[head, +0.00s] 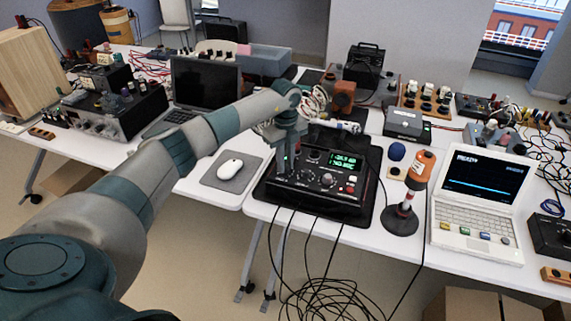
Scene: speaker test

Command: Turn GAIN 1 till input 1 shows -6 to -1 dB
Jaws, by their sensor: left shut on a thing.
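The black audio unit (312,190) sits on a dark mat on the white table, with several knobs on its sloped top. Its lit green display (346,161) shows two lines of figures, too small to read surely. My left gripper (282,170) points down at the left part of the panel, shut on a knob there, which its fingers mostly hide; by its place it is the GAIN 1 knob. A small green light shows beside the fingers. A red button (327,179) lies to the right. My right gripper is not in view.
A white mouse (230,169) on a grey pad lies left of the unit. An orange-topped device on a round black stand (400,221) and a white laptop (473,207) stand to the right. Black cables hang over the front table edge. A dark laptop (205,84) stands behind my arm.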

